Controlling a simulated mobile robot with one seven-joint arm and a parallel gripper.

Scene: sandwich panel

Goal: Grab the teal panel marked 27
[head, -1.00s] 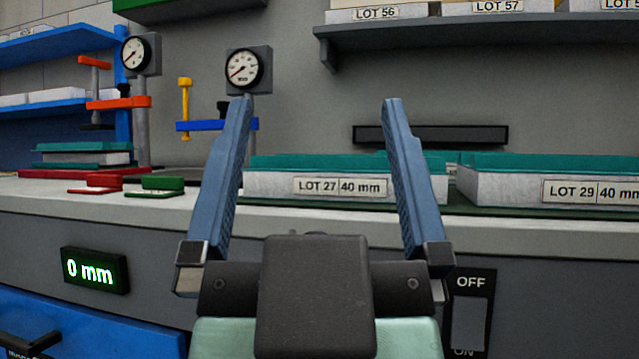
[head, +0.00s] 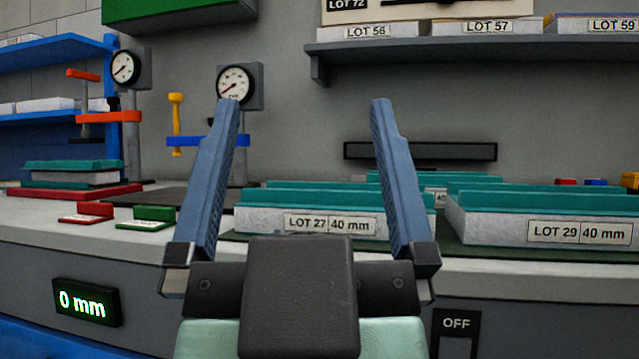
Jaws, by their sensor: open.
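The panel marked LOT 27, 40 mm (head: 300,208) lies on the bench straight ahead in the head view, with a teal top and a pale grey core. Its label faces me. My gripper (head: 304,102) is open and empty, its two blue fingers raised in front of the panel, one toward each end of it. The fingers cover parts of the panel's front. I cannot tell how far the fingertips are from it in depth.
A similar teal panel marked LOT 29 (head: 500,228) lies to the right, with more teal panels behind. A dark bar (head: 420,151) is on the wall. At left stand gauges (head: 236,83), clamps and red and green stands (head: 150,213). A shelf (head: 480,47) hangs above.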

